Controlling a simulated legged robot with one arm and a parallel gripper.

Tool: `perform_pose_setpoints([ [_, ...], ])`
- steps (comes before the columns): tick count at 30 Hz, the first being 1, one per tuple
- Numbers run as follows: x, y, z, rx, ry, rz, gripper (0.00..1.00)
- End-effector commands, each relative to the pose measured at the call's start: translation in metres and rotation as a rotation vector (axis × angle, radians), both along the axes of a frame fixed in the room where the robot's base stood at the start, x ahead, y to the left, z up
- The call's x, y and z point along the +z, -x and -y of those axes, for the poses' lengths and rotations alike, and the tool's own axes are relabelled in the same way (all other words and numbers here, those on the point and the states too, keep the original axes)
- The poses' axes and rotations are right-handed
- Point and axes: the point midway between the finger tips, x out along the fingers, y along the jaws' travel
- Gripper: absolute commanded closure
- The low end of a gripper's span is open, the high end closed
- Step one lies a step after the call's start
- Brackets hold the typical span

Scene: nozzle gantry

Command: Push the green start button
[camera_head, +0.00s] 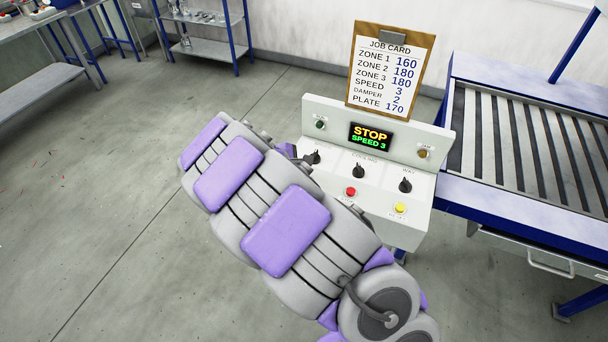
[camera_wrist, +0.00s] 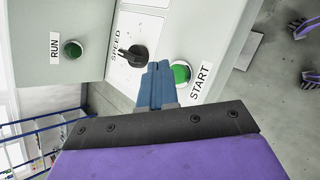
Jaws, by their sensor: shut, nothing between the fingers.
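The green start button (camera_wrist: 182,73) is a round green cap in a pale ring, beside the START label (camera_wrist: 200,82) in the wrist view. My gripper (camera_wrist: 157,84) shows there as blue fingers, shut and empty. The fingers lie just to the left of the button in the picture and overlap the panel near its ring. I cannot tell whether they touch the panel. In the head view my arm hides the start button. The control panel's display (camera_head: 370,137) reads STOP, SPEED 3.
The black SPEED knob (camera_wrist: 134,55) is close to the fingers. A green RUN lamp (camera_wrist: 73,49) is on the upright panel. The panel also has a red button (camera_head: 351,191), a yellow button (camera_head: 400,208) and a job card (camera_head: 390,68). A roller conveyor (camera_head: 530,140) stands to the right.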

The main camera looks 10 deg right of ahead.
Motion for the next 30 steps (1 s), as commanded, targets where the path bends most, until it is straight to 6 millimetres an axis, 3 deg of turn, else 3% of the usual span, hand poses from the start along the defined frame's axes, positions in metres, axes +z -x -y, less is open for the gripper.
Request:
perform_pose_setpoints([
  [30,-0.0081,0.001,0.001,0.0,0.0,0.0,1.0],
])
